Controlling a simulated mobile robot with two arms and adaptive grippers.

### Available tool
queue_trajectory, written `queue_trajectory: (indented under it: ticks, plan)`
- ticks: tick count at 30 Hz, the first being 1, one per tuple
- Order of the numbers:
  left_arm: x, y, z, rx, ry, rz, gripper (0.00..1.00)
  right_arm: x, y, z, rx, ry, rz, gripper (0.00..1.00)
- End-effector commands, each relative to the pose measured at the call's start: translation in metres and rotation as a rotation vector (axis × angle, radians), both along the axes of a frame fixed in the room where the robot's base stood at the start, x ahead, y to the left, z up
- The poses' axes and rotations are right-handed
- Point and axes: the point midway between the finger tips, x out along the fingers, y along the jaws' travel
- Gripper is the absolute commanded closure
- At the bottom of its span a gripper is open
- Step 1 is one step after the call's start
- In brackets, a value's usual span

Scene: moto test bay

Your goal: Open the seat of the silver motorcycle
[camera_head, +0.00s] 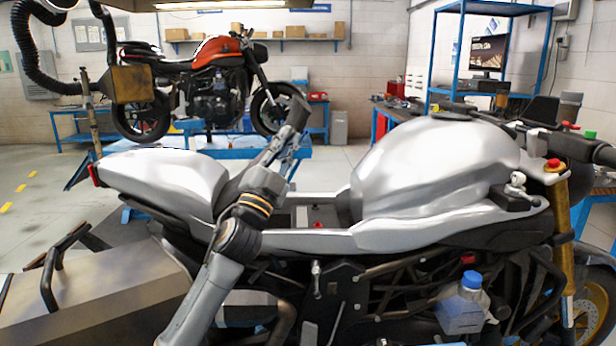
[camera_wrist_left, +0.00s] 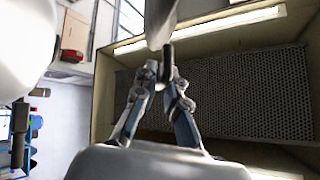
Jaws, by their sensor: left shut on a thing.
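The silver motorcycle (camera_head: 435,170) fills the front of the head view, its tail at left and tank at right. Its dark seat (camera_head: 298,112) is tilted up steeply, mostly hidden behind my left arm. Below it, an open bay (camera_head: 317,215) with a small red part shows between tail and tank. My left gripper (camera_head: 290,137) is at the raised end of the seat, shut on its edge. In the left wrist view, the fingers (camera_wrist_left: 168,75) close on a dark piece of the seat (camera_wrist_left: 163,22). My right gripper is not in view.
A red motorcycle (camera_head: 215,75) stands on a blue lift behind. A black hose with a brown box-shaped nozzle (camera_head: 132,84) hangs at upper left. A blue shelf rack (camera_head: 492,10) and workbench stand at right. A metal case (camera_head: 95,290) is at the near left.

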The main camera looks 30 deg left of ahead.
Motion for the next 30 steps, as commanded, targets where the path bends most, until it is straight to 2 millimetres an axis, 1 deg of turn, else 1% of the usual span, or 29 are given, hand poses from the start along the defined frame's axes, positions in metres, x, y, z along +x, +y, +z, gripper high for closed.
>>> queue_trajectory:
  ticks: [1,7,12,18,24,30]
  plan:
    - [-0.007,0.01,0.008,-0.042,-0.031,0.005,1.0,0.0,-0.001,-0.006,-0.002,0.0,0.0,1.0]
    - [-0.03,0.046,0.035,-0.202,-0.131,0.002,1.0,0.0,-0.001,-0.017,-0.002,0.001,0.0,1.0]
    - [-0.049,0.077,0.049,-0.326,-0.206,0.001,1.0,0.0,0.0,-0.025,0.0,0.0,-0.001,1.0]
    - [-0.067,0.107,0.059,-0.44,-0.275,0.0,1.0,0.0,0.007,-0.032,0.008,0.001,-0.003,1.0]
    - [-0.08,0.128,0.063,-0.514,-0.322,0.0,1.0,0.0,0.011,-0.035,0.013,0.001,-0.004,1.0]
    - [-0.085,0.137,0.064,-0.551,-0.344,-0.001,1.0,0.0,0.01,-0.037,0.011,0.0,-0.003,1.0]
